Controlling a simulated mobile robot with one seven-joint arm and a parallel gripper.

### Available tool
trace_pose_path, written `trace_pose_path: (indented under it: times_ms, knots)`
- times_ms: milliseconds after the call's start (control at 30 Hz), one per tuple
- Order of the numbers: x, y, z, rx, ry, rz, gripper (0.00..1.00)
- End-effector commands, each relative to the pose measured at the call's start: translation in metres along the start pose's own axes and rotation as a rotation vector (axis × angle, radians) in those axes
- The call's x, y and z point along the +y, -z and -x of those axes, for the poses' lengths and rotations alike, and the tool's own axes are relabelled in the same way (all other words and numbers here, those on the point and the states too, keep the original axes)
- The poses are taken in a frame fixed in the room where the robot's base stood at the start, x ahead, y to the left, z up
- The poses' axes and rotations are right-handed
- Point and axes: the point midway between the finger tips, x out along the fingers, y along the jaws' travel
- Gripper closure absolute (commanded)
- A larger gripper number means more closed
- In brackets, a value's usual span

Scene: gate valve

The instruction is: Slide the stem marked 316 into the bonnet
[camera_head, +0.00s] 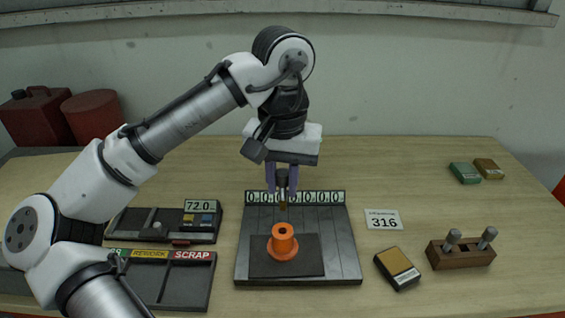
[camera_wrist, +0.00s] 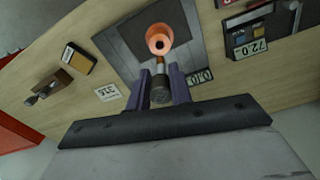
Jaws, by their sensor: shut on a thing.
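My gripper (camera_head: 281,183) has purple fingers and is shut on a stem (camera_head: 283,196), which points down with a brass-coloured lower end. The stem's dark round head shows between the fingers in the wrist view (camera_wrist: 160,96). No marking is readable on it. The orange bonnet (camera_head: 283,243), a flanged sleeve with an open bore, stands upright on a dark pad. It also shows in the wrist view (camera_wrist: 159,40). The stem's tip appears above the bonnet and apart from it. A white card reading 316 (camera_head: 384,220) lies right of the fixture plate.
A wooden block (camera_head: 460,254) at right holds two stems with grey heads. A black and yellow box (camera_head: 398,268) lies beside it. A gauge panel reading 72.0 (camera_head: 165,222) and trays labelled REWORK and SCRAP (camera_head: 160,280) are at left. Green and brown boxes (camera_head: 465,173) lie back right.

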Motion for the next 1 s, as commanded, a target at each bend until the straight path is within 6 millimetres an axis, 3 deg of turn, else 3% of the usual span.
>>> trace_pose_path:
  times_ms: [267, 633, 1000]
  knots:
    - [0.000, 0.000, -0.011, 0.000, 0.000, 0.001, 1.00]
    - [0.000, 0.000, -0.044, 0.001, 0.000, 0.001, 1.00]
    - [0.000, 0.000, -0.055, 0.000, 0.000, 0.001, 1.00]
